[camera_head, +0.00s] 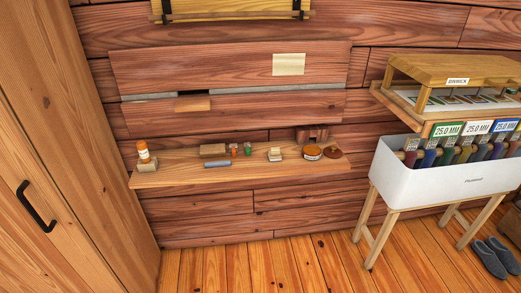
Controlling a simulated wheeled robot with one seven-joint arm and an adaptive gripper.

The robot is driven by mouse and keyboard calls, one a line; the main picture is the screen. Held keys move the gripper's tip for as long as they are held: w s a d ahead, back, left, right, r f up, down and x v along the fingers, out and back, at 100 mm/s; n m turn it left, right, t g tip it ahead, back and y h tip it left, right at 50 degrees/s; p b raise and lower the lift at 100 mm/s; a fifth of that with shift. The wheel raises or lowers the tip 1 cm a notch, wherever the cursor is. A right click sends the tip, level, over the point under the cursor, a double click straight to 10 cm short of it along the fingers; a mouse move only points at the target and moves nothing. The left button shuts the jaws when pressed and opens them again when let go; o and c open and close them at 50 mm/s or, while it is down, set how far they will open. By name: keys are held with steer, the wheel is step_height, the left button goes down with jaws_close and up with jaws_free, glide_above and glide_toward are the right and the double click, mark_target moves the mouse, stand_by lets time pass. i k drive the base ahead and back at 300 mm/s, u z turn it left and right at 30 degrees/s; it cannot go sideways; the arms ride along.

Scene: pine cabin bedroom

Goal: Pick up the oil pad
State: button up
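A wooden wall shelf (240,173) holds several small items, and I cannot tell for certain which is the oil pad. A dark reddish-brown round piece (333,152) lies at the shelf's right end. Left of it is a round tin (312,153) with a pale label. A small cream block (275,154) sits further left. A tan block (213,150) is near the shelf's middle, behind a grey roll (217,164). My gripper is not in view.
An orange-and-white bottle (144,152) stands at the shelf's left end. A wooden cabinet (75,130) with a black handle is at left. A white bin (440,178) on wooden legs is at right, near grey slippers (495,257). The floor below the shelf is clear.

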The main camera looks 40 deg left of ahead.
mark_target(275, 155)
steer(key=u, duration=1.4)
